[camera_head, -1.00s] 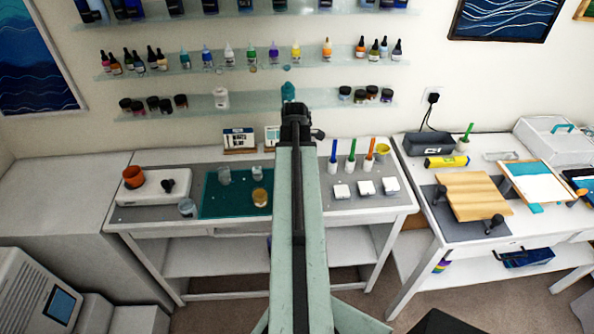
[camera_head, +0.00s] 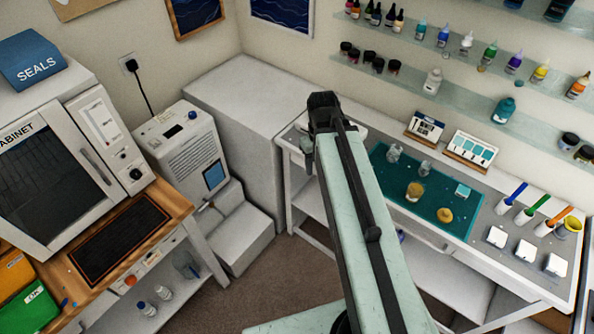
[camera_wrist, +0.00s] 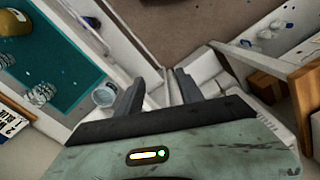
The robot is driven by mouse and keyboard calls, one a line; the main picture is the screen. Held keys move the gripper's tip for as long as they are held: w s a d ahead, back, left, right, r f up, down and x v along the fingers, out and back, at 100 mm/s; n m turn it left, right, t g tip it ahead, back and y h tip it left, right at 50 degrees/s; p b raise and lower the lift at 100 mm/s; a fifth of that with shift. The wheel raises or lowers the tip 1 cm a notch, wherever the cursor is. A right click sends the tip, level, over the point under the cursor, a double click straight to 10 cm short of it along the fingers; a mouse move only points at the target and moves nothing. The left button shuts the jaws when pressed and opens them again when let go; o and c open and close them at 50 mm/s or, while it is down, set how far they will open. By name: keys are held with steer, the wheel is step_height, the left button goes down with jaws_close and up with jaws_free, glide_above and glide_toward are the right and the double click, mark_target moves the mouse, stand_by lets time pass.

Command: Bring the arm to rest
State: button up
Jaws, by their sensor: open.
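My arm reaches forward in the head view, its dark far end (camera_head: 324,112) raised in front of the left end of the white workbench (camera_head: 296,150). In the wrist view my gripper (camera_wrist: 160,80) is open, with two dark fingers apart and nothing between them. A clear cup (camera_wrist: 105,95) shows just left of the left finger, below the gripper; I cannot tell the gap. The fingers are not clear in the head view.
A teal mat (camera_head: 385,160) on the bench holds clear cups and an amber cup (camera_head: 414,191). Left are a cabinet (camera_head: 60,170) on a wooden-topped bench and a white machine (camera_head: 185,150). Shelves of bottles line the wall. Brown floor (camera_head: 290,270) is open between the benches.

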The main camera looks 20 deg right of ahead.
steer(key=a+m, duration=0.2)
steer(key=a, duration=0.6)
steer(key=shift+a, duration=0.25)
steer(key=shift+s, duration=0.1)
